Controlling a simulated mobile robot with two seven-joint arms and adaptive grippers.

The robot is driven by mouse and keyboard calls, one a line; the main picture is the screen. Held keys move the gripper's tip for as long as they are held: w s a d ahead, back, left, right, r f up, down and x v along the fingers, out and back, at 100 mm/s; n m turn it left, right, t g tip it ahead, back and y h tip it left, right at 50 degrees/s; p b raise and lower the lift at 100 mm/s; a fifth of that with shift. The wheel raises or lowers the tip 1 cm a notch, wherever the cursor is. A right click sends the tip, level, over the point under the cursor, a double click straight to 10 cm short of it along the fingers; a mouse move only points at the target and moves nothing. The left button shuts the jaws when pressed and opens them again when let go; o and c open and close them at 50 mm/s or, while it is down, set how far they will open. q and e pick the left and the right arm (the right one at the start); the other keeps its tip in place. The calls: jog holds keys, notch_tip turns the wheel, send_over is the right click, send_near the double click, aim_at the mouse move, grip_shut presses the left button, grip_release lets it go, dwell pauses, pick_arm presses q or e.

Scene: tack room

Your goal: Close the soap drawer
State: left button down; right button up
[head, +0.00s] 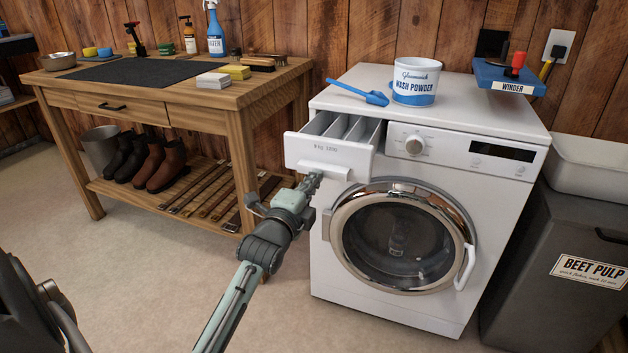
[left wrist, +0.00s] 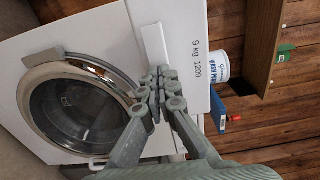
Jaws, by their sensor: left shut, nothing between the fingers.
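The soap drawer (head: 328,152) sticks out, open, from the upper left of the white washing machine (head: 330,250). Its inside compartments show from above, and its front has a protruding lip-like handle. My left gripper (head: 314,180) is shut and empty, just at the lower edge of the drawer front, by the handle. In the left wrist view the shut fingers (left wrist: 160,88) overlap the drawer front (left wrist: 185,50), marked "9 kg 1200"; I cannot tell whether they touch it. My right gripper is not in view.
A wash powder tub (head: 416,82) and a blue scoop (head: 362,93) stand on the machine top. A wooden workbench (head: 165,105) is at the left, a grey beet pulp bin (head: 560,265) at the right. The floor in front is clear.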

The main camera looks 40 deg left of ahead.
pick_arm(q)
jog(key=x, duration=1.1)
jog(key=shift+a, duration=0.1)
jog(key=b+x, duration=0.1)
jog(key=x, duration=0.4)
jog(key=shift+w+f, duration=0.1)
jog(key=shift+w, duration=0.05)
jog(key=shift+w+a, duration=0.1)
jog(key=shift+w, duration=0.1)
jog(key=shift+a+r, duration=0.1)
jog(key=shift+r, duration=0.15)
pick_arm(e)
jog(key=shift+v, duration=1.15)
pick_arm(q)
jog(key=shift+r, duration=0.1)
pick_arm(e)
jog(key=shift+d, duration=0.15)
